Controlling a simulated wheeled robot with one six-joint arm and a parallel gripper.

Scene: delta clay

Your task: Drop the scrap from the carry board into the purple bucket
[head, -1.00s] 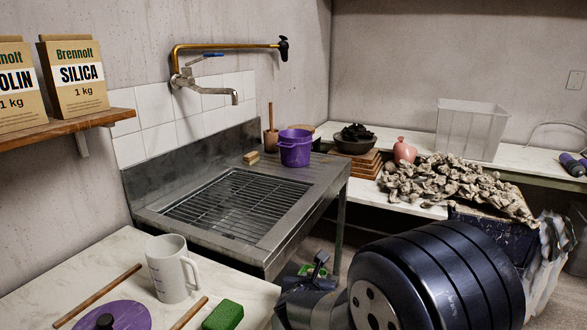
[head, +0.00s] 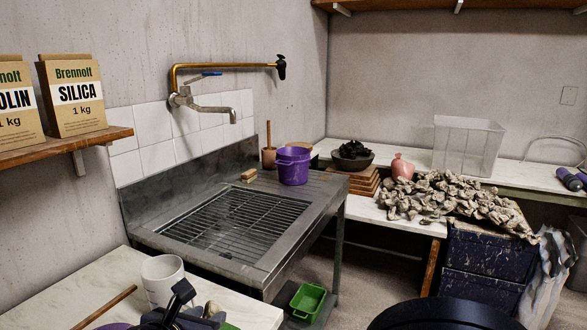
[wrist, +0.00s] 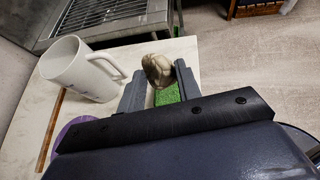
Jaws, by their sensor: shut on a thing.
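The purple bucket (head: 294,168) stands upright on the back right part of the steel sink's drainboard. My gripper (wrist: 161,80) is shut on a grey-brown lump of clay scrap (wrist: 157,68), which sticks out between the fingertips. In the head view my gripper (head: 203,316) is at the bottom edge, over the near counter and beside the white mug, well short of the bucket. The scrap is only partly visible there. I cannot make out the carry board for certain. The inside of the bucket is mostly hidden.
A white mug (head: 163,281) stands left of my gripper. A green sponge (wrist: 168,95) lies below it. The steel sink (head: 236,222) with its grate lies between counter and bucket, with a faucet (head: 205,103) above. A clay heap (head: 452,196) lies at right.

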